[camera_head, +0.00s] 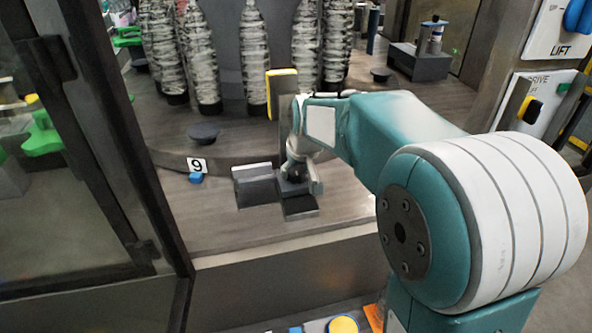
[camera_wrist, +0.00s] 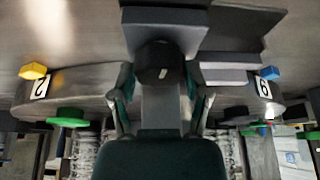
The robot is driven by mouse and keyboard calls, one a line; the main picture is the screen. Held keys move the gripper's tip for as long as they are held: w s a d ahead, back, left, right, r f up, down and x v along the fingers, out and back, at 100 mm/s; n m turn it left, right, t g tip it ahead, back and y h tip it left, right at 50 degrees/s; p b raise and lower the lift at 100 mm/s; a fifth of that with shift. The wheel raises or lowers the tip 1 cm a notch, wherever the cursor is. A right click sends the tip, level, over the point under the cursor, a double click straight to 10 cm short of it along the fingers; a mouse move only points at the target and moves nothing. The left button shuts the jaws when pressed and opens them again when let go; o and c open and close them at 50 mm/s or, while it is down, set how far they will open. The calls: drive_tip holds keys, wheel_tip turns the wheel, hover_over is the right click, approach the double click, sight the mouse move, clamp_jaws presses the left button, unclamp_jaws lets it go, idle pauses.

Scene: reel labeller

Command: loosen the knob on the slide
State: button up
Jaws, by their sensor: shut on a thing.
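The knob is small, dark and round (camera_wrist: 160,62), with a pale mark on its face. In the wrist view it sits between the two fingers of my gripper (camera_wrist: 158,84), which is shut on it. In the head view my gripper (camera_head: 300,170) reaches down to the same knob, mostly covered by the fingers and wrist. The slide is a set of grey blocks and plates (camera_head: 300,206) on the brown-grey deck. It also shows in the wrist view as a grey block (camera_wrist: 165,22) beyond the knob.
An upright post with a yellow top (camera_head: 282,73) stands just behind my gripper. Several wrapped columns (camera_head: 256,60) stand behind. A dark door frame (camera_head: 120,130) is at left.

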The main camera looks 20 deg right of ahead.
drive_tip(key=shift+f+n, duration=0.1)
drive_tip(key=shift+n, duration=0.5)
drive_tip(key=o, duration=1.1)
drive_tip(key=v, duration=1.2)
drive_tip(key=shift+w+d, duration=0.15)
drive_tip(key=shift+d, duration=0.05)
drive_tip(key=s+f, duration=0.2)
drive_tip(key=s, duration=0.5)
drive_tip(key=s+f+m, duration=0.1)
drive_tip(key=s+f, duration=0.2)
drive_tip(key=s, duration=0.5)
drive_tip(key=s+a+f+m+t, duration=0.1)
drive_tip(key=s+f, duration=0.1)
drive_tip(key=s, duration=0.6)
drive_tip(key=shift+s+f+h, duration=0.15)
drive_tip(key=shift+f+h, duration=0.15)
drive_tip(key=shift+f, duration=0.05)
